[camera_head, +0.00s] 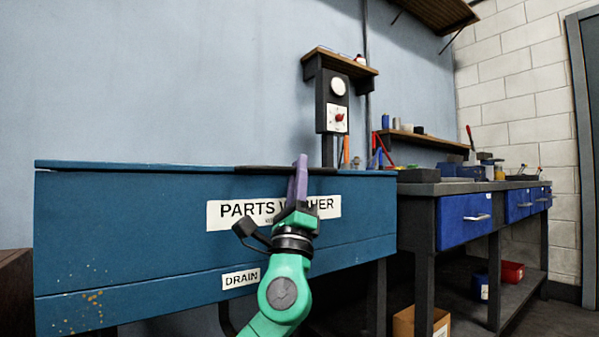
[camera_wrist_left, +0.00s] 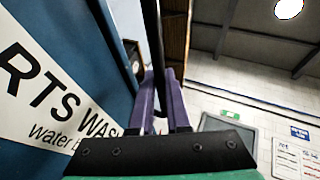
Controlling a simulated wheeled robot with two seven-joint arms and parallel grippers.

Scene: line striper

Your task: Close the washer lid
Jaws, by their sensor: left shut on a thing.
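The blue parts washer (camera_head: 120,225) fills the left and middle of the head view, with its white label on the front. Its lid (camera_head: 120,164) shows edge-on as a thin blue slab along the top of the box, looking flat; any small gap under it is hard to tell. A black handle strip (camera_head: 262,169) runs along the lid's front edge. My left gripper (camera_head: 301,162), with purple fingers, is at this strip and shut on it. In the left wrist view, the black bar (camera_wrist_left: 152,30) passes between the fingers (camera_wrist_left: 162,82). My right gripper is out of view.
A post with a gauge and red-knob control box (camera_head: 337,118) stands behind the washer. A workbench with blue drawers (camera_head: 464,219) stands on the right, with a cardboard box (camera_head: 404,322) below. A wall shelf (camera_head: 425,140) hangs above. Space directly above the lid's left part looks clear.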

